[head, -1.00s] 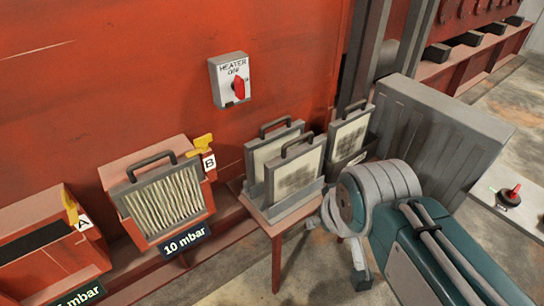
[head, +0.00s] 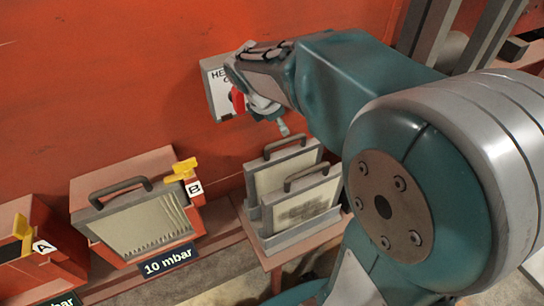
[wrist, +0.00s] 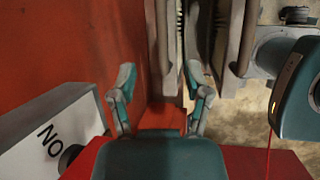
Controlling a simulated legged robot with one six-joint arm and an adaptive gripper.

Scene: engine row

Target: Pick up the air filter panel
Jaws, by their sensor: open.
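Two framed filter panels with dark top handles stand upright in a grey rack in the head view: the rear panel (head: 268,177) and the front panel (head: 305,203), which has a dark grimy patch. Another handled panel (head: 135,228), pale with some pleats showing, sits in housing B. I cannot tell which one the task means. My gripper (head: 280,122) is above the rack, beside the heater switch, and overlaps it in the picture. In the wrist view my gripper (wrist: 163,97) is open and empty, with panel edges and handles beyond its fingers.
The heater switch box (head: 217,88) with a red knob is on the red wall, close to my gripper. It also shows in the wrist view (wrist: 50,125). A yellow latch (head: 182,170) is on housing B. Housing A (head: 45,262) is at the left.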

